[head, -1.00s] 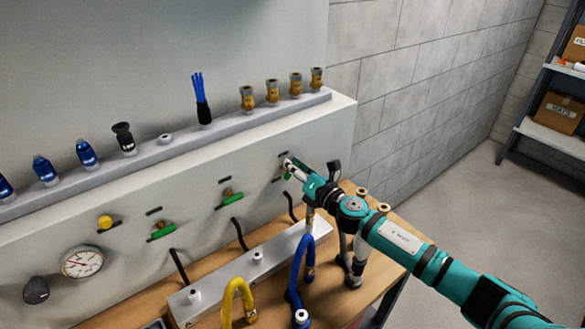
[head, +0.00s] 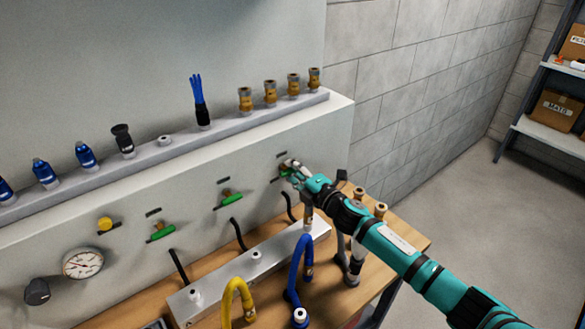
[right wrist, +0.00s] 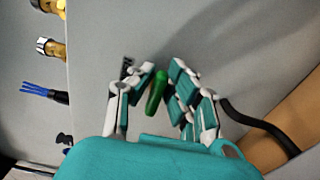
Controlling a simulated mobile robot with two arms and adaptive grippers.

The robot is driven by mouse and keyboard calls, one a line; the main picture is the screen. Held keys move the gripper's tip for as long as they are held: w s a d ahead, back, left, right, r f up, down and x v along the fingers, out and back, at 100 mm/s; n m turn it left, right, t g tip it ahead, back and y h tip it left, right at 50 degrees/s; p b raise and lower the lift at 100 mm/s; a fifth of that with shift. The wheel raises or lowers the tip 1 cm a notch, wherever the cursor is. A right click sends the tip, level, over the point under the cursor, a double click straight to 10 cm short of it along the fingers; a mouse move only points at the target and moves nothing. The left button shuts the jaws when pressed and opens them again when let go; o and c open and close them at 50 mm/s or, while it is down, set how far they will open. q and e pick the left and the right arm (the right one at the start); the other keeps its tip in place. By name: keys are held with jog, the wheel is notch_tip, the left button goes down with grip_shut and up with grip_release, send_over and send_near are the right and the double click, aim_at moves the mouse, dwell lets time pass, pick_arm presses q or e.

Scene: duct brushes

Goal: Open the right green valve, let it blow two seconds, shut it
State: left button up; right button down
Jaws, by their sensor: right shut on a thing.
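The right green valve (head: 283,174) is on the grey front panel, at the right end of a row of green-handled valves. My right gripper (head: 290,168) is at it and covers most of it in the head view. In the right wrist view, the green handle (right wrist: 155,93) stands between the fingers of my right gripper (right wrist: 161,86), which is shut on it. The handle's exact angle is hard to tell. The other two green valves, middle (head: 229,200) and left (head: 161,233), have their handles lying nearly along the panel. My left gripper is not in view.
A metal manifold block (head: 255,268) with yellow (head: 238,296) and blue hoses (head: 299,262) stands on the wooden bench (head: 405,240) below. Brass fittings (head: 270,93) and a blue brush (head: 198,95) stand on the ledge above. A pressure gauge (head: 83,263) is at left.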

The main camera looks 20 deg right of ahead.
jog(key=shift+m, duration=0.4)
jog(key=c, duration=1.3)
grip_release()
jog(key=shift+c, duration=0.2)
jog(key=shift+s+d, duration=0.1)
jog(key=shift+s+d+f, duration=0.1)
jog(key=shift+s, duration=0.2)
jog(key=v, duration=1.1)
jog(key=shift+s, duration=0.15)
